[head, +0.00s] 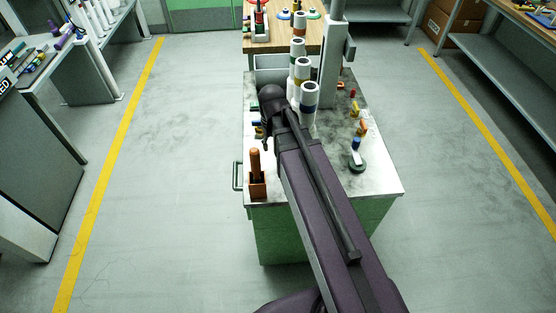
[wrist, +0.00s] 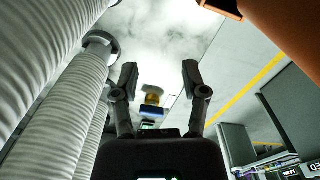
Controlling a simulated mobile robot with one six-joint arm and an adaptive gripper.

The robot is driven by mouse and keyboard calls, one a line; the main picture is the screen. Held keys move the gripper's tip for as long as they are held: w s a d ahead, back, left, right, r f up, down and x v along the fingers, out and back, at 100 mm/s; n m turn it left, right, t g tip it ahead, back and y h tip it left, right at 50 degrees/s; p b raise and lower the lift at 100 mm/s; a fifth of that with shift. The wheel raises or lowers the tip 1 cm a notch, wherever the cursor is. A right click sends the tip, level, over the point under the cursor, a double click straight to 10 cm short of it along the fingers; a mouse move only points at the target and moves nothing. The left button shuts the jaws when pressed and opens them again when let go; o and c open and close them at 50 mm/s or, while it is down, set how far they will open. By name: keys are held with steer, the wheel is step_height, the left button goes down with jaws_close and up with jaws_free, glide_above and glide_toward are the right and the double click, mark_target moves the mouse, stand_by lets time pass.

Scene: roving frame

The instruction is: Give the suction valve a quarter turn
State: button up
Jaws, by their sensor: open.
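My gripper (wrist: 159,76) is open in the wrist view, its two dark fingers apart with nothing held between them. Beyond and between the fingers is a small valve with a blue and yellow part (wrist: 152,106), apart from them. In the head view my gripper (head: 265,140) hangs over the left side of the bench top, partly hidden by my arm. A small blue part (head: 256,123) shows beside it. On the right of the bench are a blue-handled valve (head: 356,144) and an orange-handled one (head: 361,128). I cannot tell which is the suction valve.
White wrapped pipes (head: 309,98) with coloured bands stand close right of my gripper; they fill the left of the wrist view. An orange-brown upright handle (head: 256,162) stands in a holder at the front left. A grey column (head: 330,70) rises behind. Floor on both sides is clear.

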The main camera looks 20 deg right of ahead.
steer(key=s+m, duration=0.1)
steer(key=s, duration=0.5)
steer(key=shift+f+b, duration=0.35)
steer(key=shift+f, duration=0.05)
steer(key=shift+s, duration=0.1)
steer(key=shift+s, duration=0.25)
